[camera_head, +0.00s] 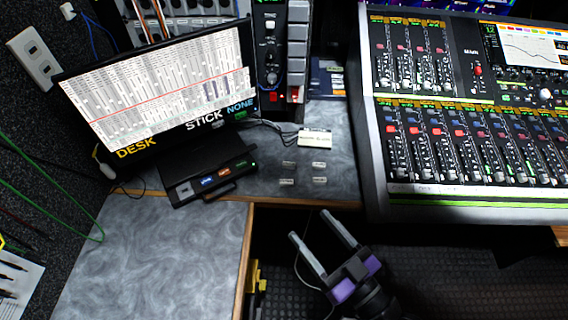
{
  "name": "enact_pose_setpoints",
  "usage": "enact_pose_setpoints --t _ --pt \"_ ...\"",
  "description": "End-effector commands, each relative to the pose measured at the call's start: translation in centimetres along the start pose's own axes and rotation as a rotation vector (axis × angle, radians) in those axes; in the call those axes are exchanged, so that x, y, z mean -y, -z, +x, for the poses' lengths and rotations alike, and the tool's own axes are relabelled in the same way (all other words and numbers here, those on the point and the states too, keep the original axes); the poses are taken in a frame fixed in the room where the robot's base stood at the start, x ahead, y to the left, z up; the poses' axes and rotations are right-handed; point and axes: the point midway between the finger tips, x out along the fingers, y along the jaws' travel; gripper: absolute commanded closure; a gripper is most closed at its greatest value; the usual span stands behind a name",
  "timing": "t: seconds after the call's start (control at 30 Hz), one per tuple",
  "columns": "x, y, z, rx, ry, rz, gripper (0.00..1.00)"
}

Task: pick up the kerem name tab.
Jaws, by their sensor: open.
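Several small pale tabs lie apart from each other on the grey desk (210,250), in two rows: a back left tab (289,164), a back right tab (320,166), a front left tab (287,182) and a front right tab (320,180). Their lettering is too small to read, so I cannot tell which is the kerem name tab. My gripper (310,225) is open and empty. Its two fingers point up the picture toward the tabs, in front of the desk's edge and apart from the tabs.
A monitor (160,90) stands at left, with a dark box (208,176) with coloured buttons before it. A cream labelled block (315,139) lies behind the tabs. A large mixing console (470,140) bounds the right. The desk's wooden edge (246,258) runs below. The front left desktop is clear.

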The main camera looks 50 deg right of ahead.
Motion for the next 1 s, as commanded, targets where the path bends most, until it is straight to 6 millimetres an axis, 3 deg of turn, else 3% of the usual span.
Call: enact_pose_setpoints --t 0.3,0.6,0.8,1.0 --pt "-4.7 -4.8 8.6 -0.105 -0.321 0.024 0.35" --pt "-7.9 -11.7 16.0 0.028 -0.699 0.015 0.35" --pt "-7.9 -15.1 18.5 0.177 -0.852 0.0 0.35" --pt "-7.9 -16.3 19.3 0.24 -0.898 -0.009 0.35"
